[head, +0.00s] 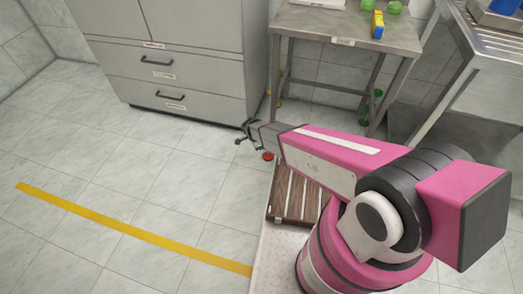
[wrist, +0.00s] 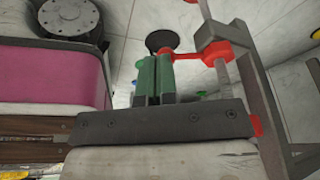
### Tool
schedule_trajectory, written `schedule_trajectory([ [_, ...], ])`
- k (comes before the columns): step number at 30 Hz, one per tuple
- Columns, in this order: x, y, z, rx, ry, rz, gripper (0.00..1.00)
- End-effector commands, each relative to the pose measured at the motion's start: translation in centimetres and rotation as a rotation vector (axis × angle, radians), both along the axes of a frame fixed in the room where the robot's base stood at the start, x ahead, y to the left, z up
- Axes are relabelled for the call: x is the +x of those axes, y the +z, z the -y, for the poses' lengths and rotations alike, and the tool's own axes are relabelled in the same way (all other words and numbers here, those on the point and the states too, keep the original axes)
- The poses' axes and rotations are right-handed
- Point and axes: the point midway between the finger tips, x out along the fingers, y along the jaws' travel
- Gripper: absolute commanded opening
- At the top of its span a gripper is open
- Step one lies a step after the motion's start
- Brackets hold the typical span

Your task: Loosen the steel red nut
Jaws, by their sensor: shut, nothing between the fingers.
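A red nut-like part (wrist: 217,51) sits around a pale steel rod (wrist: 223,78) in the wrist view, with a red arm reaching left from it. My gripper (wrist: 155,62) is shut and empty, its greenish fingers side by side just left of the red part; I cannot tell whether they touch it. A dark round disc (wrist: 162,41) shows beyond the fingertips. In the head view my gripper (head: 241,137) is low over the floor in front of the grey cabinet. A small red round thing (head: 268,156) shows below and right of it; I cannot tell whether it is the same part.
The grey cabinet (head: 170,75) stands behind. A steel table (head: 345,30) holds green pieces and a yellow-and-blue block (head: 377,24). Green and yellow round things show by its legs. A brown slatted platform (head: 295,195) lies under my arm.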

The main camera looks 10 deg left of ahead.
Motion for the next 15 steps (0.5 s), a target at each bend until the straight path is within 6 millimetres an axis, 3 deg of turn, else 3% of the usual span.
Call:
schedule_trajectory([
  [9,-0.8,5.1,-1.3,0.001,0.0,0.0,0.0],
  [15,-0.9,6.9,-1.9,0.0,0.0,0.0,0.0],
])
